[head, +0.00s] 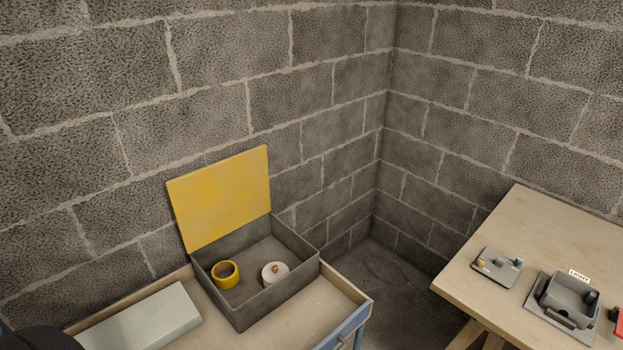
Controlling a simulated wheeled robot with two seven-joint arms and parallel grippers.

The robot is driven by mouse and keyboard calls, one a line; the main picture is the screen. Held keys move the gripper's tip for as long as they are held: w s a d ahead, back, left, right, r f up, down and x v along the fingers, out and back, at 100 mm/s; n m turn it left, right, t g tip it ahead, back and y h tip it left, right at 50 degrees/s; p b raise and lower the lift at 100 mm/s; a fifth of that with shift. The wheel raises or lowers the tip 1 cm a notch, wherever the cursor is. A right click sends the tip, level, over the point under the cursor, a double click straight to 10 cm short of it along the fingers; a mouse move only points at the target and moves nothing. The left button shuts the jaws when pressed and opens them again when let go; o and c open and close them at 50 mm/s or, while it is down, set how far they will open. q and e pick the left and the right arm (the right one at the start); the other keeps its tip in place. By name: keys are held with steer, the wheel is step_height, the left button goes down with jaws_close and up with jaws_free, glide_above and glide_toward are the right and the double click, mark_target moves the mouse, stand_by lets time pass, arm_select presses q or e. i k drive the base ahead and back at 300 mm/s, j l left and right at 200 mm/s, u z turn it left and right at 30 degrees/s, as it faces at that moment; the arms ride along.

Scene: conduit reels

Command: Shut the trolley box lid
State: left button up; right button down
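The trolley box (278,294) is a grey open-topped box on a wooden-topped trolley (338,297). Its yellow lid (222,197) stands open, raised nearly upright at the box's back left edge, close to the block wall. Inside the box are a yellow ring-shaped roll (226,274) and a white round item with a small reddish knob (275,273). Neither gripper shows in the head view. A dark rounded shape sits at the bottom left corner.
A pale grey closed case (146,321) lies on the trolley left of the box. A wooden table (552,233) at the right holds a small grey plate with parts (497,266) and a grey housing labelled LIGHT (568,300). Block walls stand close behind; a floor gap separates trolley and table.

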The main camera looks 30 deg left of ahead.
mark_target(209, 202)
steer(key=u, duration=1.25)
